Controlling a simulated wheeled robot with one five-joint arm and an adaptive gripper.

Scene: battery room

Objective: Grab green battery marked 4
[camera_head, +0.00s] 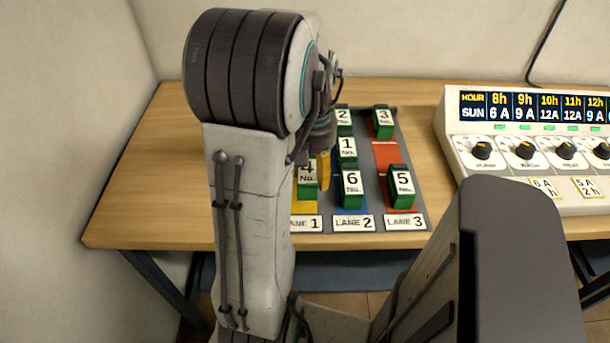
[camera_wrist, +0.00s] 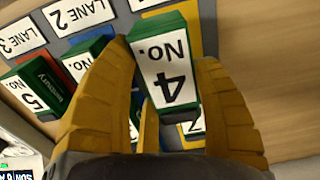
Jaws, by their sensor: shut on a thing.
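The green battery marked 4 (camera_head: 308,174) is at lane 1 of the grey lane board (camera_head: 417,205), above the yellow strip. In the head view, my arm hides part of lane 1 and most of my gripper, though one yellow finger (camera_head: 323,170) shows right of the battery. I cannot tell whether the battery is clear of the board.
Batteries 6 (camera_head: 352,190) and 5 (camera_head: 402,188) stand to the right in lanes 2 and 3. Batteries 1 (camera_head: 347,149), 2 (camera_head: 343,117) and 3 (camera_head: 383,121) are farther back. A control panel (camera_head: 460,165) stands at the right. The table's left side (camera_head: 150,190) is clear.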

